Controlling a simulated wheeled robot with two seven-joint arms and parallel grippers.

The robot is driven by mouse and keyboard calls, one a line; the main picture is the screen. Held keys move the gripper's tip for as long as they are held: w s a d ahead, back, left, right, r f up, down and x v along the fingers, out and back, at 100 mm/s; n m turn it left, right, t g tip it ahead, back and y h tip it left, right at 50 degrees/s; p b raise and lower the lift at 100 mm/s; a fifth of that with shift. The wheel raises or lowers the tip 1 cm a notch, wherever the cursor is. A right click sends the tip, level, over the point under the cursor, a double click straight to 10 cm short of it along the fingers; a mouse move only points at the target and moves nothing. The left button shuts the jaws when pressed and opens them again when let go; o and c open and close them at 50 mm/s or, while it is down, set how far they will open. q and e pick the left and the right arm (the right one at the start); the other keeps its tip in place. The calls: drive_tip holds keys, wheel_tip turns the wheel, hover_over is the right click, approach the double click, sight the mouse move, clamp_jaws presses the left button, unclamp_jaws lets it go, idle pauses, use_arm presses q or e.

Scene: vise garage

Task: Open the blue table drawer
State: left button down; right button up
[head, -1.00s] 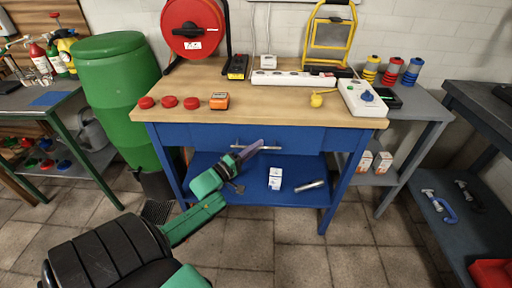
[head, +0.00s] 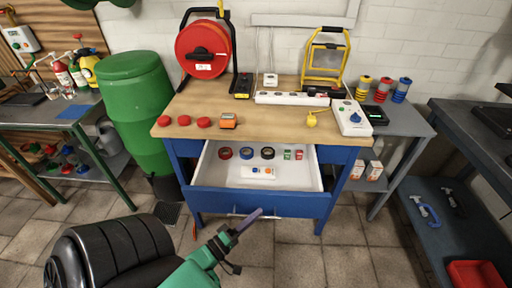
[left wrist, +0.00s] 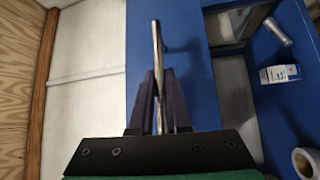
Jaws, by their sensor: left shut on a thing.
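The blue table drawer (head: 290,204) stands pulled well out of the table, its white inside showing. Its thin metal handle (head: 236,214) runs across the lower middle of the blue front. My left gripper (head: 256,213) is at the handle, in front of the drawer. In the left wrist view the dark fingers of my left gripper (left wrist: 159,82) are shut on the handle (left wrist: 157,48), which runs away between them. The blue drawer front (left wrist: 187,85) lies behind it. My right gripper is not in view.
The drawer holds tape rolls (head: 246,153), small boxes (head: 293,155) and a white piece (head: 257,172). A green barrel (head: 133,105) stands left of the table. Tools crowd the wooden tabletop (head: 265,122).

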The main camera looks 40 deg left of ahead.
use_arm(q)
drive_tip(key=s+d, duration=0.1)
drive_tip(key=s+d+p, duration=0.1)
drive_tip(key=s, duration=0.1)
drive_tip(key=shift+s+d, duration=0.25)
drive_tip(key=shift+d, duration=0.1)
drive_tip(key=c, duration=0.9)
unclamp_jaws()
drive_tip(key=s+b, duration=0.1)
drive_tip(key=s, duration=0.3)
drive_tip(key=s+a+f+b, duration=0.1)
drive_tip(key=s, duration=0.4)
drive_tip(key=s+a+f+b, duration=0.1)
drive_tip(key=s, duration=0.4)
drive_tip(key=shift+s+a, duration=0.1)
drive_tip(key=shift+s, duration=0.05)
drive_tip(key=shift+f, duration=0.1)
